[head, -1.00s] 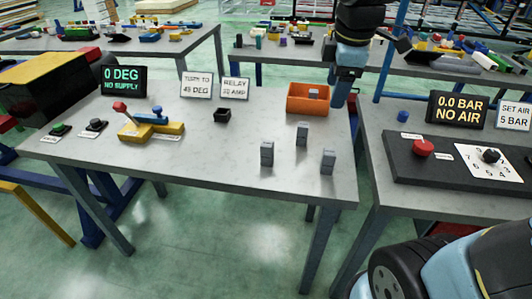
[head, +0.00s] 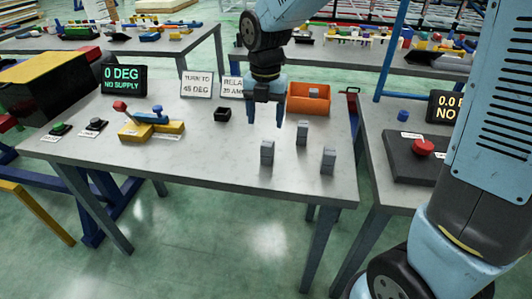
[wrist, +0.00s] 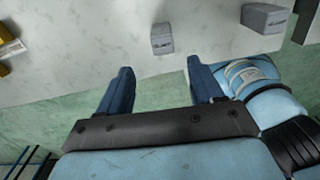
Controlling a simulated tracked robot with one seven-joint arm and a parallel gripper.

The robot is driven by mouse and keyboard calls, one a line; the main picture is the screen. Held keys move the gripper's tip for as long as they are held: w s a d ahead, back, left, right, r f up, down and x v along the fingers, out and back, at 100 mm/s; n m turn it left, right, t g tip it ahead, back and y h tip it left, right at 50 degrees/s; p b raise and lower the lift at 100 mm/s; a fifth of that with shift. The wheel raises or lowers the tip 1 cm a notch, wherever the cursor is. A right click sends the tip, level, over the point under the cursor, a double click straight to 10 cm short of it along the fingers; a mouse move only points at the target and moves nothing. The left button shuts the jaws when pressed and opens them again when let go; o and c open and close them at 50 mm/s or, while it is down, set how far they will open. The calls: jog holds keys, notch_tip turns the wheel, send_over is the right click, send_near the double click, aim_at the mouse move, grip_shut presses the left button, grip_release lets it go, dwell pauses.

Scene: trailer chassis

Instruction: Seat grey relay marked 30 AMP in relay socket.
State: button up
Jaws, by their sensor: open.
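Three grey relay blocks stand upright on the table: a front left one (head: 267,152), a back one (head: 302,133) and a front right one (head: 328,160). Their markings are too small to read. The black relay socket (head: 222,115) sits on the table to the left of them. My gripper (head: 265,118) is open and empty, pointing down, above the table between the socket and the blocks. In the wrist view my gripper's fingers (wrist: 160,80) are spread, with one grey block (wrist: 162,39) beyond the gap and another (wrist: 265,18) at upper right.
An orange bin (head: 322,104) with a grey piece (head: 312,90) inside stands behind the blocks. A yellow fixture (head: 150,131) with red and blue handles is at left. Sign cards stand at the back; my arm partly covers the relay sign (head: 231,88). The front table area is clear.

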aim_at(267, 142)
notch_tip(267, 142, down, 5)
jog(key=shift+r, duration=0.1)
jog(key=shift+w+d+f, duration=0.1)
jog(key=shift+d+f, duration=0.05)
jog(key=shift+f, duration=1.2)
jog(key=shift+w+d+f, duration=0.1)
jog(key=shift+f, duration=1.2)
jog(key=c, duration=1.1)
